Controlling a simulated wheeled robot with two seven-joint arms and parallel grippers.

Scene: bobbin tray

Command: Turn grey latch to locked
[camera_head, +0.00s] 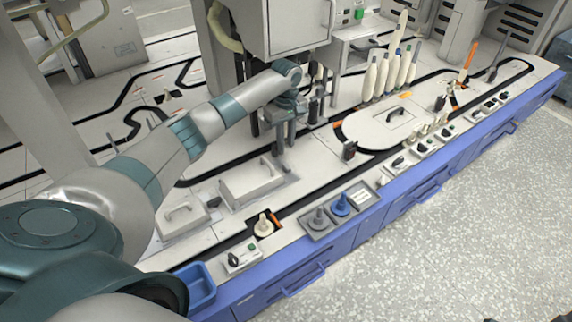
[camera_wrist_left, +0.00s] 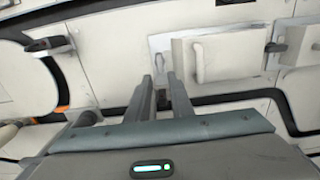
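My left gripper (camera_head: 280,147) points down beside a pale covered box (camera_head: 250,182) in the head view. In the left wrist view, its two fingers (camera_wrist_left: 162,82) are apart with nothing visible between them. A small grey latch-like piece (camera_wrist_left: 161,60) sits on a light plate just beyond the fingertips, beside the box (camera_wrist_left: 218,58). I cannot tell whether it touches a finger or which way it is set. In the head view the arm and gripper largely hide this spot. My right gripper is not in view.
A dark upright block (camera_head: 349,151) stands by the oval plate (camera_head: 375,136). Several cream bobbins (camera_head: 390,75) stand at the back. A grey tray with pegs (camera_head: 318,222) and a blue bin (camera_head: 196,285) are along the front edge.

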